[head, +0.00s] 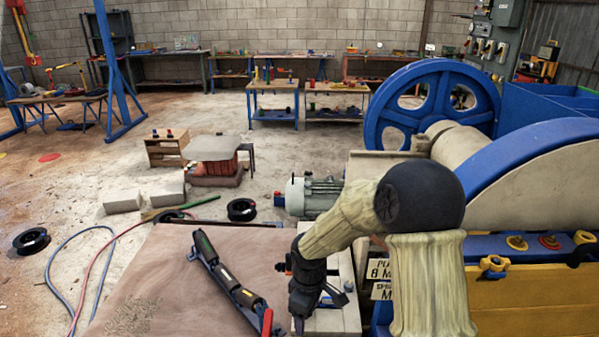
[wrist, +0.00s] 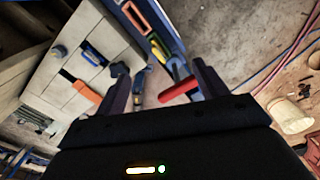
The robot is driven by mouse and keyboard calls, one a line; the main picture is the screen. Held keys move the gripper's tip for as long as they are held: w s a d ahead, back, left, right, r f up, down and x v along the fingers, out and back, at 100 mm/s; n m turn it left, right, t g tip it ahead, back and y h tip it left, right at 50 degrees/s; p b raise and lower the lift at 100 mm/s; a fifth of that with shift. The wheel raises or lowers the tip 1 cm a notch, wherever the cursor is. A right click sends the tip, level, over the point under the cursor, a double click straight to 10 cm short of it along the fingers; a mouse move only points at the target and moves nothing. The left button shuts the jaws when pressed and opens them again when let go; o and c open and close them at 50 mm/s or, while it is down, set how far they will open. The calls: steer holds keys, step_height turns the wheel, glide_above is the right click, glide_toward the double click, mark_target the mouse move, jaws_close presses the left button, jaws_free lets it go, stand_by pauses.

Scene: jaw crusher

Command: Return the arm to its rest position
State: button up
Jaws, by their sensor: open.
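My arm, in cream sleeves with a dark round elbow, is bent in front of the crusher in the head view. My gripper (head: 300,318) points down beside the right edge of the brown tabletop (head: 175,262). In the wrist view my gripper (wrist: 160,82) has its two dark fingers spread apart with nothing held between them. A red-handled tool (wrist: 180,91) shows beyond the fingers, close to the right one; its distance from them is hard to tell. The fingertips are partly cut off or hidden in the head view.
A long dark tool holder (head: 226,273) lies on the tabletop left of my gripper. The jaw crusher with its blue flywheel (head: 428,97) stands right and behind. A motor (head: 318,193) is beyond the table. Hoses and black spools (head: 31,241) lie on the floor at left.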

steer(key=s+d+r+m+t+p, duration=0.2)
steer(key=s+d+r+m+p, duration=0.3)
steer(key=s+d+r+m, duration=0.7)
steer(key=shift+s+d+r+m+t, duration=0.2)
steer(key=shift+d+r+m+t, duration=0.15)
steer(key=shift+d+r, duration=0.4)
steer(key=shift+w, duration=0.15)
stand_by(0.3)
steer(key=shift+a, duration=0.15)
